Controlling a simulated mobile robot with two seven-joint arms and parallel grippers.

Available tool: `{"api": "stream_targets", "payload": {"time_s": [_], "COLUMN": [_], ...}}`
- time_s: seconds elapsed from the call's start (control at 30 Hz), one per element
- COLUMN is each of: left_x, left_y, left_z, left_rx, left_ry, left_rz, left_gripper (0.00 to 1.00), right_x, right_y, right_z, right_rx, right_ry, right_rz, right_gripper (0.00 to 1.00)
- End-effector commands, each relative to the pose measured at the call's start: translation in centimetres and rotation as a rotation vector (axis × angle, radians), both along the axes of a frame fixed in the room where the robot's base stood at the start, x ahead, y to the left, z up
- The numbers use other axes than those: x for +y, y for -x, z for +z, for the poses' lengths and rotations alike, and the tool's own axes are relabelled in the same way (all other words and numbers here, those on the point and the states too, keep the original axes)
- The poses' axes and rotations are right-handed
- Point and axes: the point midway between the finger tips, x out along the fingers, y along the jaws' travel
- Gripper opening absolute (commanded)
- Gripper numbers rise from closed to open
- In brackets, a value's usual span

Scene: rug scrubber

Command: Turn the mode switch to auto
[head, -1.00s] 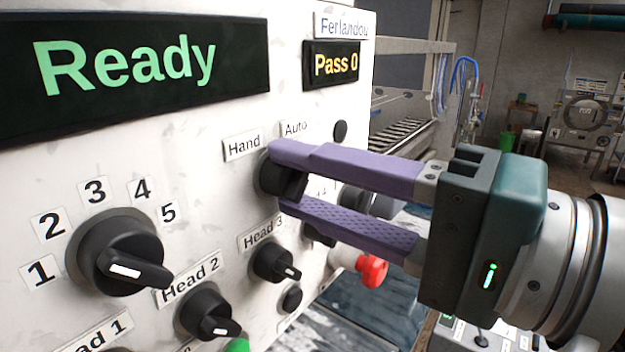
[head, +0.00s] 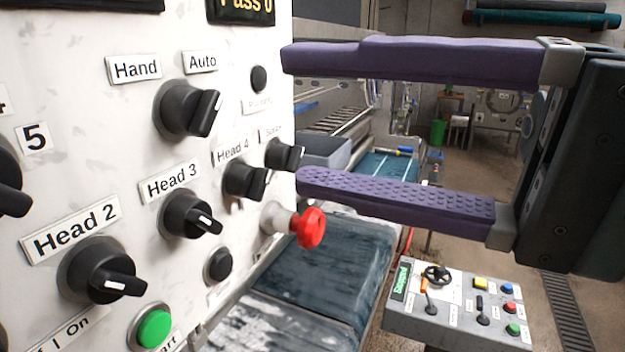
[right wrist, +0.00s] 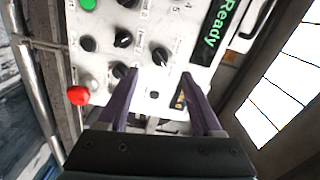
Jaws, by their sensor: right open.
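The mode switch (head: 186,110) is a black knob on the white panel, under the Hand label (head: 134,68) and the Auto label (head: 202,62). Its raised grip and white mark point up and to the right, on the Auto side. It also shows in the right wrist view (right wrist: 158,56), beyond the fingertips. My right gripper (head: 292,118) is open and empty, with its purple fingers apart. In the head view it is to the right of the switch and clear of it. In the right wrist view its fingertips (right wrist: 160,73) point at the panel. My left gripper is not in view.
Head 2 (head: 102,270), Head 3 (head: 190,214) and Head 4 (head: 245,180) knobs sit below the switch. A red mushroom button (head: 310,228) sticks out from the panel. A grey control box (head: 455,335) stands at lower right. Open room lies right of the panel.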

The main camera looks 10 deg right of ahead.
Motion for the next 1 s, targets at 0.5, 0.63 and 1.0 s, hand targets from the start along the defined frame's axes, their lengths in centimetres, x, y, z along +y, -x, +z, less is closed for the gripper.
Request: {"api": "stream_targets", "payload": {"time_s": [0.5,0.63,1.0], "left_x": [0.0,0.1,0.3], "left_y": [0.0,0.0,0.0], "left_z": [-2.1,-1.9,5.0], "left_rx": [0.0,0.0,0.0], "left_ry": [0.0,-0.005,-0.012], "left_rz": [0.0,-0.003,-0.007], "left_gripper": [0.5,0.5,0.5], "right_x": [-1.8,-1.8,-2.3], "right_y": [1.3,1.4,4.5], "right_z": [0.1,0.1,-7.4], "right_rx": [0.0,-0.005,-0.17], "right_ry": [-0.002,0.007,0.823], "right_rz": [-0.001,0.001,0.068], "right_gripper": [0.67,0.67,0.67]}}
